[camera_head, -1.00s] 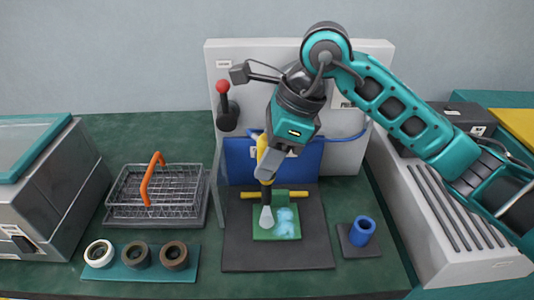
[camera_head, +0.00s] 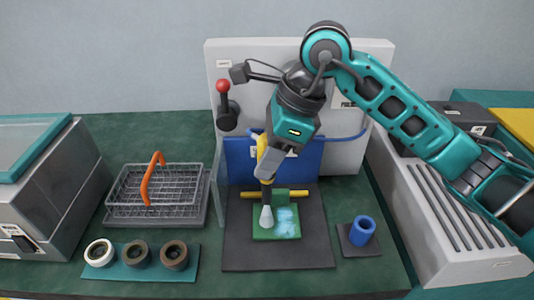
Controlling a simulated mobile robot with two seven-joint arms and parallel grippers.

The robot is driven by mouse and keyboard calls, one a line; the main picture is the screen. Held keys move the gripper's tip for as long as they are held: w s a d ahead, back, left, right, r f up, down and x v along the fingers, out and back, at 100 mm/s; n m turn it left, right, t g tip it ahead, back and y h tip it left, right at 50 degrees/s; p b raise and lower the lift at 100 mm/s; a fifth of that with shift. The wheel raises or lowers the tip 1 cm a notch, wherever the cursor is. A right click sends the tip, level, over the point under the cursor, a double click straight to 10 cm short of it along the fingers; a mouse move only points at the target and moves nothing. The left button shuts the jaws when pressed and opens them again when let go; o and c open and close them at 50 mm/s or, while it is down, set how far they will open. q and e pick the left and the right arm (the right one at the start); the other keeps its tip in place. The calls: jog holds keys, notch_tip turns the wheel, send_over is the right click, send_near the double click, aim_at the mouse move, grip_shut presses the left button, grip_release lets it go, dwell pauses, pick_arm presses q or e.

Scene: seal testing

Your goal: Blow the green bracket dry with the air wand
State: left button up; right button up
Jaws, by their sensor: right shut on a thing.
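The green bracket (camera_head: 262,233) lies on a dark mat (camera_head: 245,258) in front of a blue panel. A pale blue wet-looking patch (camera_head: 287,224) covers its right part. My right gripper (camera_head: 270,160) is shut on the air wand (camera_head: 266,195), which has a yellow and black body and a pale flared nozzle. The nozzle points down over the left part of the bracket, beside the patch. Whether it touches the bracket cannot be told. My left gripper is not in view.
A wire basket (camera_head: 180,187) with an orange handle stands left. Several rings (camera_head: 136,255) lie on a teal strip in front of it. A blue cup (camera_head: 361,231) stands right of the mat. A red-knobbed lever (camera_head: 224,105) is on the back panel. A grey machine (camera_head: 40,200) stands far left.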

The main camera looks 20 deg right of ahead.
jog(key=shift+d, duration=0.15)
jog(key=shift+s+d+b, duration=0.3)
jog(key=shift+d+b, duration=0.05)
jog(key=shift+d, duration=0.55)
jog(key=shift+s+d+b, duration=0.25)
jog(key=shift+d+b, duration=0.1)
jog(key=shift+d, duration=0.5)
dwell(0.6)
jog(key=shift+r, duration=0.1)
notch_tip(320, 180, up, 5)
jog(key=p, duration=0.3)
dwell(0.4)
